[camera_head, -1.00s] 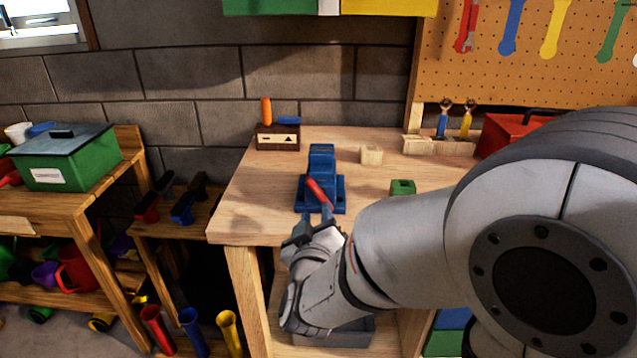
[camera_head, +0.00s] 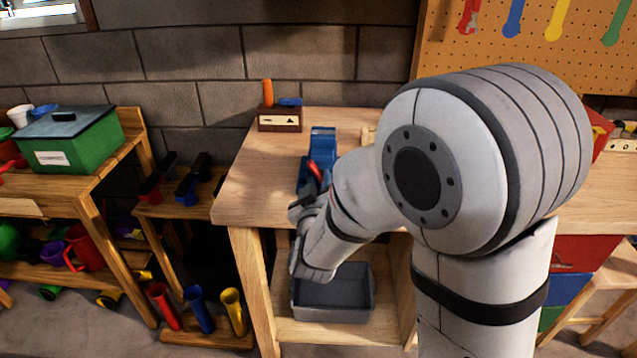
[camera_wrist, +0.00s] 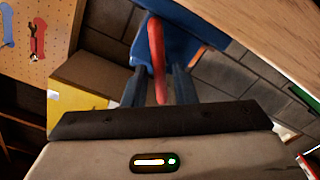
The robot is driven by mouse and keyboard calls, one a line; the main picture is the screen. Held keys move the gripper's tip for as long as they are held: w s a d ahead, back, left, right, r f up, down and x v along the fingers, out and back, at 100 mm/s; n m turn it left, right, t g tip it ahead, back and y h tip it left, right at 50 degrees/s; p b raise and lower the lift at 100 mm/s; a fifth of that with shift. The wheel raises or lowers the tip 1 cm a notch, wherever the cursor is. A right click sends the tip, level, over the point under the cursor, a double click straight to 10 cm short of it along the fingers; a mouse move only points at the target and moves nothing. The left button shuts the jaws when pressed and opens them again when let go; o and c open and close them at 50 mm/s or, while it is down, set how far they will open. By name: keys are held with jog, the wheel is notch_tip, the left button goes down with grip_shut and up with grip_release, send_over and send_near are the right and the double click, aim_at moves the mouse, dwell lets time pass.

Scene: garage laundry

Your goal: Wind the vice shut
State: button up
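The blue vice (camera_head: 323,143) stands on the wooden workbench, partly hidden behind my arm. Its red handle (camera_head: 315,171) points toward me; in the wrist view the handle (camera_wrist: 156,45) runs down between my two fingers. My gripper (camera_head: 312,190) is at the vice's front, around the handle. In the wrist view my gripper (camera_wrist: 158,85) looks open, with a narrow gap on each side of the handle. The vice's body (camera_wrist: 178,45) shows blue behind it. The jaws and their opening cannot be made out.
A wooden block (camera_head: 280,118) with orange and blue handles stands at the bench's back left. A grey bin (camera_head: 333,296) sits on the shelf below. A green box (camera_head: 85,145) is on the left table. The bench (camera_head: 255,190) left of the vice is clear.

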grip_shut()
jog(key=shift+b, duration=0.3)
jog(key=m+b, duration=0.2)
jog(key=b, duration=0.1)
jog(key=m+b, duration=0.2)
jog(key=shift+d+f, duration=0.1)
jog(key=shift+f, duration=0.15)
jog(key=m+b, duration=0.4)
jog(key=shift+d+b, duration=0.1)
jog(key=shift+b, duration=0.2)
jog(key=shift+m+b, duration=0.75)
jog(key=shift+m, duration=0.15)
jog(key=shift+r+m, duration=0.15)
jog(key=shift+m, duration=0.15)
jog(key=shift+o, duration=1.3)
grip_release()
jog(key=shift+r, duration=0.1)
